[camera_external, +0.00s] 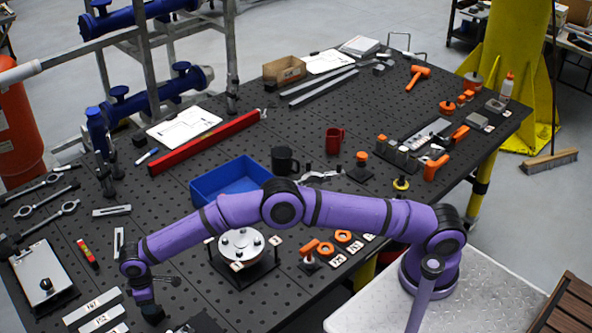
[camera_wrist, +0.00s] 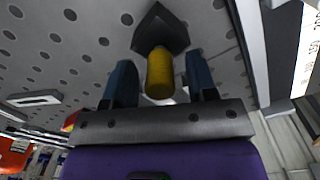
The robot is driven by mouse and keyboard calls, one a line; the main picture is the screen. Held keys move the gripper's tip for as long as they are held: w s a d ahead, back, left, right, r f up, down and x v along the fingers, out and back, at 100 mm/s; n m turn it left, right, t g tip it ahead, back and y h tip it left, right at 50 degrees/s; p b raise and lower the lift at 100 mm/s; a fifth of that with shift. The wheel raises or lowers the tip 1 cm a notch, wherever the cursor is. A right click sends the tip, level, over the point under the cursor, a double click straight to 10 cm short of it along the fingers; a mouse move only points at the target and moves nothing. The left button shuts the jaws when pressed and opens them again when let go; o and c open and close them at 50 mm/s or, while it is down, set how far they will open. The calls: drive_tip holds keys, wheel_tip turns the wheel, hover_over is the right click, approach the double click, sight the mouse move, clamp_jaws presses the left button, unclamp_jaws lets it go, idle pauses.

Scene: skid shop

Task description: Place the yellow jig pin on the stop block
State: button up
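The yellow jig pin (camera_wrist: 160,75) shows in the wrist view between the two blue fingers of my gripper (camera_wrist: 160,62). A dark angular block (camera_wrist: 161,27), which looks like the stop block, is at the pin's far end; the pin appears to stand on it, but I cannot tell the exact contact. A narrow gap shows on each side of the pin, so the fingers look open around it. In the external view my gripper (camera_external: 145,297) points down low over the near left part of the table, and the pin is hidden there.
The perforated table (camera_external: 300,110) is crowded. A blue bin (camera_external: 225,180) and a round flange (camera_external: 242,245) stand to the right. The table edge (camera_wrist: 248,50) is close in the wrist view.

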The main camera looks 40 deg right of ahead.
wheel_tip(320, 180, up, 12)
drive_tip(key=shift+r, duration=0.2)
idle(0.5)
